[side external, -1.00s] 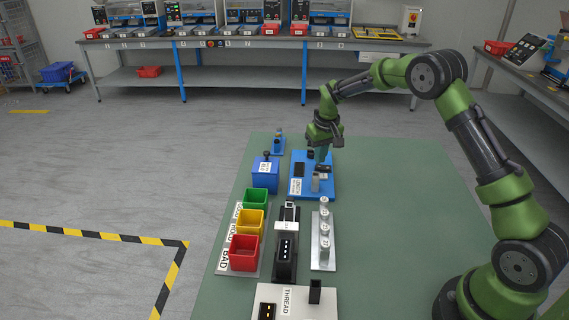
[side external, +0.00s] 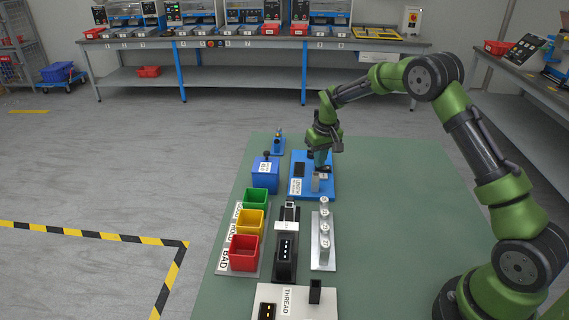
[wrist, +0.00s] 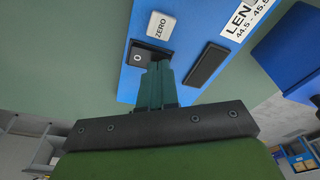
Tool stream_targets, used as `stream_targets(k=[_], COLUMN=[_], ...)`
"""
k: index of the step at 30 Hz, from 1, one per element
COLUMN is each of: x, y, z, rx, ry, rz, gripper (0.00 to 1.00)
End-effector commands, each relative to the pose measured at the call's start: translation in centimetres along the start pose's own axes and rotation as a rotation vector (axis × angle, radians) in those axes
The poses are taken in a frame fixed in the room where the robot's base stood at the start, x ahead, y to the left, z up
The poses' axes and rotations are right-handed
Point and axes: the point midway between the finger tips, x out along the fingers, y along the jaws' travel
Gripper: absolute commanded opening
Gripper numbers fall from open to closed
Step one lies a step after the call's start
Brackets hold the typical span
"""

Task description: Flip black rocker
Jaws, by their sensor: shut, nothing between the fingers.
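The black rocker (wrist: 140,57) sits on the blue LENGTH station plate (wrist: 128,85), next to a white ZERO button (wrist: 161,26). Its visible end carries a white O mark. In the wrist view my gripper (wrist: 158,66) is shut and empty, with its green fingertips over the other end of the rocker, hiding that end. I cannot tell whether they press on it. In the side view my gripper (side external: 320,163) points down onto the blue plate (side external: 327,189), at the rocker (side external: 324,169).
A dark display (wrist: 207,65) lies beside the rocker. A grey post (side external: 316,182) stands close to the gripper. A blue box (side external: 265,172), green, yellow and red bins (side external: 244,253), and a rack of cylinders (side external: 324,240) stand nearby. The right of the green table is clear.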

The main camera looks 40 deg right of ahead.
Motion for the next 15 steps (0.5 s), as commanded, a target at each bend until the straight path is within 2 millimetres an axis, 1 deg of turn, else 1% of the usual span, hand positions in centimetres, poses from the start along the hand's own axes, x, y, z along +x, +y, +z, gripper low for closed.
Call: stream_targets(k=[3,7,15], x=[0.2,-0.1,-2.2], y=[0.0,0.0,0.0], z=[0.1,0.0,-0.3], rx=[0.0,0.0,0.001], ry=[-0.002,-0.001,0.0], rz=[0.0,0.0,0.0], gripper=[0.0,0.0,0.0])
